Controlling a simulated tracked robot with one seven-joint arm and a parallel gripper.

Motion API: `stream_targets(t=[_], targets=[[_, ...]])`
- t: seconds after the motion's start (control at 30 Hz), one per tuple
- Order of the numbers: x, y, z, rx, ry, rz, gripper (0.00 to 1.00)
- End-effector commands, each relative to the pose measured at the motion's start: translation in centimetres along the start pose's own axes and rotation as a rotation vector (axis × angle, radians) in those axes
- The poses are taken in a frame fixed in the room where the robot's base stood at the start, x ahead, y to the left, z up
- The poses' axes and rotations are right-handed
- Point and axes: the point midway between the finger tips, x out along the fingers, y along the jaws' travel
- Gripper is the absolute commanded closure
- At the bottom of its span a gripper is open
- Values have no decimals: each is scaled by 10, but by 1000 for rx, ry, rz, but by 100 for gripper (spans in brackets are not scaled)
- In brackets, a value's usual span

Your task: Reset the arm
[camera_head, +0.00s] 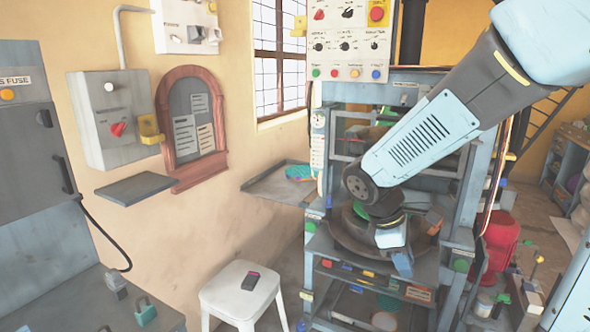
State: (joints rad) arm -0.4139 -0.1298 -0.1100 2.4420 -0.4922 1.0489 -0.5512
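My light-blue and dark-grey arm (430,135) reaches in from the upper right, down across the front of the blue-grey press (463,218). Its lower end bends down over a round dark turntable-like plate (345,238) in the press. My gripper (402,264) is small in view, near the front edge of that plate. I cannot tell whether it touches anything, and its fingers are too small and hidden to read. A green item (361,209) shows beside the wrist, partly covered by the arm.
A control panel (347,58) with knobs and buttons tops the press. A side tray (268,187) sits left of the press. A red canister (497,245) stands to the right.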

Motion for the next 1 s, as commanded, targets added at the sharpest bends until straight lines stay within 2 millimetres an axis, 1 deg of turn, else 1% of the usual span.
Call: stream_targets(t=[0.03,0.2,0.7,0.83,1.0], targets=[[-7,-2,8,78,44,-1,74],[-28,-10,29,330,180,-14,74],[-92,-41,81,1021,577,-65,74],[-104,-48,88,1138,652,-77,74],[-111,-52,93,1210,699,-86,74]])
